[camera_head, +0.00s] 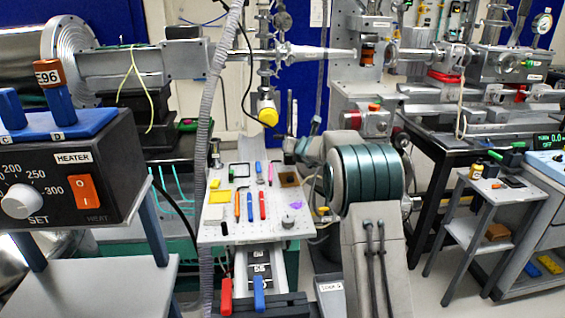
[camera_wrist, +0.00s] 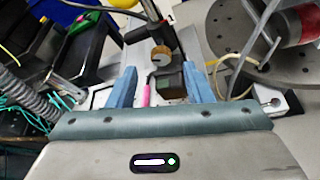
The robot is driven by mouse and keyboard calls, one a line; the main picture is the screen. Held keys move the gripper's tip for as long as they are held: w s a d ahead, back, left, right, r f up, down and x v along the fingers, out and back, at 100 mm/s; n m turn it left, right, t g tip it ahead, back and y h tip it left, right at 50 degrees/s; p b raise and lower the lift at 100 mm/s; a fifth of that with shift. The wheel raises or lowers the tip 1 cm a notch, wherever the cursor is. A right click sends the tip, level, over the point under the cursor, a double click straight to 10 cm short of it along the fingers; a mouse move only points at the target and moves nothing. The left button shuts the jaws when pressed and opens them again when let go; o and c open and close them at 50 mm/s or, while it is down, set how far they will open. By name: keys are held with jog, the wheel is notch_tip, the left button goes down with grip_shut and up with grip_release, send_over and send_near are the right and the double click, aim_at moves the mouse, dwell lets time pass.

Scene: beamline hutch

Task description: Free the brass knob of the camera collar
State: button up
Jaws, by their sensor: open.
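In the wrist view my gripper (camera_wrist: 160,70) is open, with its two blue fingers apart and nothing between them. A small round brass-brown piece with a grey face (camera_wrist: 161,54) shows just beyond the fingertips, apart from them; I cannot tell for sure whether it is the collar's brass knob. In the head view a grey cylinder with a yellow end (camera_head: 268,115) hangs on the upright post above the bench board. I cannot make out the camera collar there. My arm hides most of my gripper in the head view.
A heater box (camera_head: 65,170) stands at the left, a small side table (camera_head: 500,190) at the right.

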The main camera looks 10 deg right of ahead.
jog(key=s+a+r+n+g+y+p, duration=0.1)
jog(key=s+a+r+n, duration=0.1)
jog(key=s+n, duration=0.4)
jog(key=s+a+r+n+g+y+p, duration=0.1)
jog(key=s+r+n, duration=0.4)
jog(key=s, duration=0.7)
jog(key=s+a+r+n+g+y+p, duration=0.2)
jog(key=s+a+r+n+p, duration=0.1)
jog(key=s+n, duration=0.5)
jog(key=shift+s+a+r+n, duration=0.3)
jog(key=shift+s+a+n, duration=0.1)
jog(key=shift+s+a, duration=0.5)
